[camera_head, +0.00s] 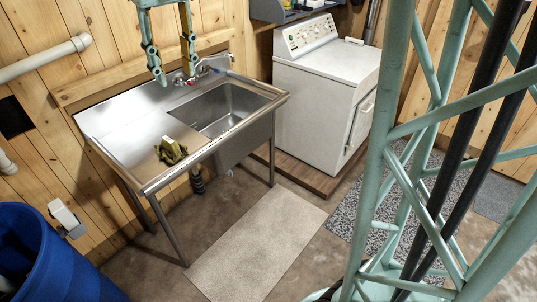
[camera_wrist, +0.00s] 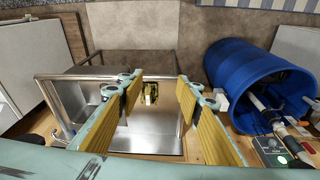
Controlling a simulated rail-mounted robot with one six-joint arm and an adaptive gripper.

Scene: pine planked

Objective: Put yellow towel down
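A crumpled yellow towel (camera_head: 171,150) lies on the bare steel drainboard left of the sink basin, close to its front edge. In the wrist view the towel (camera_wrist: 151,93) shows small, in the gap between my two fingers and beyond their tips. My gripper (camera_head: 175,78) hangs above the back of the sink unit, apart from the towel, with its fingers spread. In the wrist view my gripper (camera_wrist: 157,91) has yellow finger pads standing wide apart, with nothing between them.
The steel sink (camera_head: 222,108) has a faucet (camera_head: 196,72) at its back, below my gripper. A white washer or dryer (camera_head: 322,85) stands right of it. A blue barrel (camera_head: 45,262) is at lower left. A beige mat (camera_head: 258,245) lies in front. Most of the drainboard is clear.

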